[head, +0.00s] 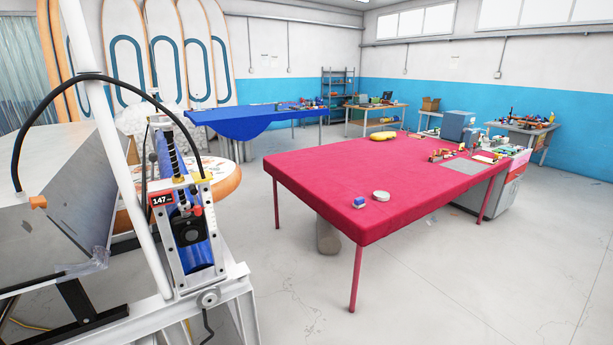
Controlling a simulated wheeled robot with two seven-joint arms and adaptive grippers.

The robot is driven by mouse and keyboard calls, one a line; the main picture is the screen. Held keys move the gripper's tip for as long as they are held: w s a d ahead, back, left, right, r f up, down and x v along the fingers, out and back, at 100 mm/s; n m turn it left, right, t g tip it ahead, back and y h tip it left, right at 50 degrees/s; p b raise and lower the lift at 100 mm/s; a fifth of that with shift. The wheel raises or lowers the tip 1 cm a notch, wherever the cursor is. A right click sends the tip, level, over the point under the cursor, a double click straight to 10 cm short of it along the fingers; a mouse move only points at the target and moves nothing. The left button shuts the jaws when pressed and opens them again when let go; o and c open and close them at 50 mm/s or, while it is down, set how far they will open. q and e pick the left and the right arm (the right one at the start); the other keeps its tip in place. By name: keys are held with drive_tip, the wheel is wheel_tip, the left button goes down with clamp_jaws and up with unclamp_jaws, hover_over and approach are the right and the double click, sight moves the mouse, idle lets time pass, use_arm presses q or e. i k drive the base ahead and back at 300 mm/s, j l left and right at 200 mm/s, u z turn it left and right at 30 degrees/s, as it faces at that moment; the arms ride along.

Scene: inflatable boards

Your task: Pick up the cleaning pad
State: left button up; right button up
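No item in the head view can be surely told as the cleaning pad. On the red-covered table (310,178) lie a small blue and white item (359,202) near the front edge and a round pale item (381,196) just right of it. Neither of my grippers is in view.
A metal machine frame (190,240) with a black hose fills the left foreground. Loose items and a grey-blue box (458,126) are at the red table's right end. A blue-covered table (240,122) stands behind. Floor at the front right is clear.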

sight(359, 202)
drive_tip(key=i+l+u, duration=0.2)
drive_tip(key=l, duration=0.3)
drive_tip(key=i+l+u, duration=0.15)
drive_tip(key=l, duration=0.35)
drive_tip(key=i+l+u, duration=0.2)
drive_tip(key=l, duration=0.35)
drive_tip(key=i+l+u, duration=0.15)
drive_tip(key=l, duration=0.4)
drive_tip(key=i+l+u, duration=0.2)
drive_tip(key=l, duration=0.4)
drive_tip(key=l+u, duration=0.2)
drive_tip(key=l, duration=0.4)
drive_tip(key=i+l+u, duration=0.1)
drive_tip(key=l, duration=0.55)
drive_tip(key=i+l+u, duration=0.15)
drive_tip(key=l, duration=0.5)
drive_tip(key=l+u, duration=0.1)
drive_tip(key=l, duration=0.6)
drive_tip(key=i, duration=0.05)
